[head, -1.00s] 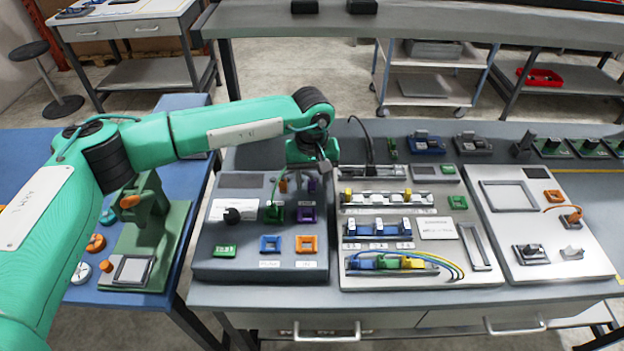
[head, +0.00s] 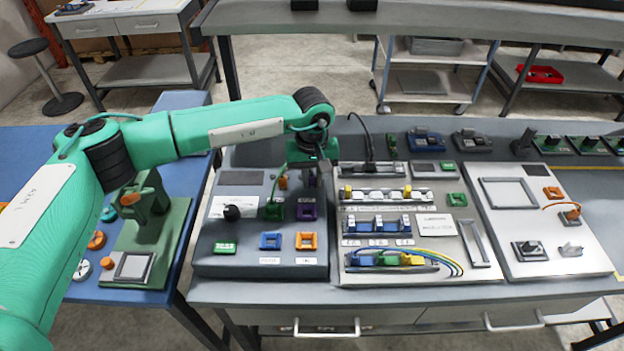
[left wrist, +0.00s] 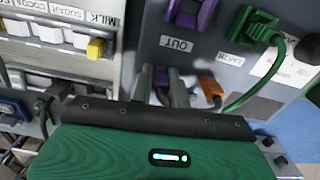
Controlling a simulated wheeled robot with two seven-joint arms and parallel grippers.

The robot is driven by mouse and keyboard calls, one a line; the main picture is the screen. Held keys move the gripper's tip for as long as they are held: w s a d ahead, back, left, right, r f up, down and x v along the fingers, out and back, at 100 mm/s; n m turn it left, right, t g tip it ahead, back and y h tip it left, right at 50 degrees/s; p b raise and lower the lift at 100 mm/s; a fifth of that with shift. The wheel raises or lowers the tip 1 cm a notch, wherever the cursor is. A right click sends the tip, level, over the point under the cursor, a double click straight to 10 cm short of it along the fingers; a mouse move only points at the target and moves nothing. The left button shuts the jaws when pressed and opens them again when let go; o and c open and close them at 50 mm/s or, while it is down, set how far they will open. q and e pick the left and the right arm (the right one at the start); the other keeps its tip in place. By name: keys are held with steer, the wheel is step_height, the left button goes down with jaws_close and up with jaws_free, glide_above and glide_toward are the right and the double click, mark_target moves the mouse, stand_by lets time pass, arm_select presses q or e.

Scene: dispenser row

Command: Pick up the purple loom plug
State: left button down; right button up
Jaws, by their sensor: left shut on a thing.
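The purple loom plug (left wrist: 160,77) shows between the two fingers of my left gripper (left wrist: 160,92) in the left wrist view. The fingers are shut on it, and they hide part of it. In the head view my left gripper (head: 320,170) is low at the back of the dark grey panel, and the plug is mostly hidden there. The purple socket (head: 307,209) sits on the panel in front of the gripper, and it also shows in the left wrist view (left wrist: 191,14) above an OUT label. My right gripper is not in view.
An orange plug (left wrist: 211,87) stands close beside the held plug. A green plug (left wrist: 262,27) with a green cable sits near the purple socket. A black knob (head: 232,213) is on the same panel. A light panel with rows of switches (head: 377,225) lies to the right.

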arm_select(q)
step_height(320, 180, up, 20)
steer(key=b, duration=0.4)
steer(key=shift+f+b, duration=0.2)
steer(key=shift+b, duration=0.2)
steer(key=c, duration=2)
jaws_free()
jaws_close()
steer(key=p, duration=0.6)
glide_above(312, 176)
steer(key=s+a, duration=0.1)
steer(key=s, duration=0.6)
step_height(312, 176, down, 14)
steer(key=shift+s+a+f+m, duration=0.1)
steer(key=shift+s+f+m, duration=0.15)
steer(key=shift+s+m, duration=0.15)
steer(key=shift+f, duration=0.55)
steer(key=shift+w+f+b, duration=0.1)
steer(key=shift+f+b, duration=0.45)
steer(key=shift+f, duration=0.4)
steer(key=shift+f+b, duration=0.25)
steer(key=shift+b, duration=0.2)
steer(key=shift+r, duration=0.1)
